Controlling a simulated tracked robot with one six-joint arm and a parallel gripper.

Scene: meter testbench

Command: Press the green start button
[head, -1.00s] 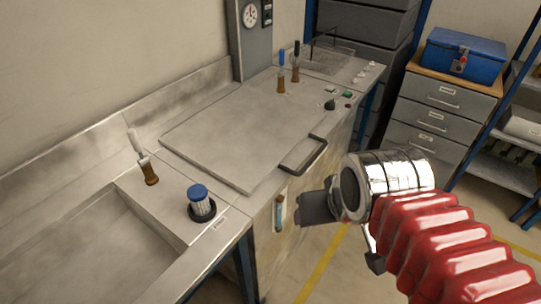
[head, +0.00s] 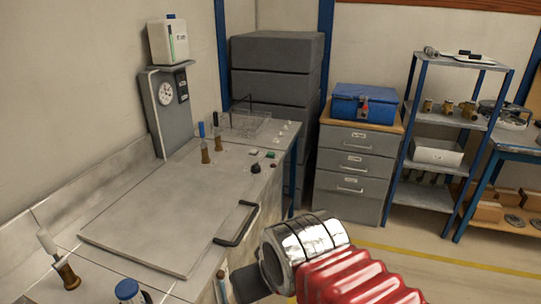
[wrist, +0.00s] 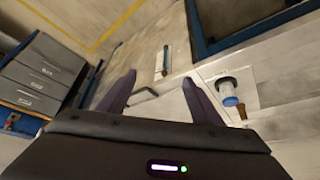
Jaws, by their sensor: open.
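The small green button (head: 271,154) is on the right rear part of the steel bench top (head: 236,163), near its front edge. A black knob (head: 256,168) is in front of it, and a small red button (head: 273,166) is close beside it. My gripper (head: 240,287) is low in the head view, in front of the bench and well short of the green button. In the wrist view my gripper (wrist: 158,86) has its two dark fingers spread with nothing between them. The green button cannot be made out in the wrist view.
A black lid handle (head: 236,223) juts from the bench's front side.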

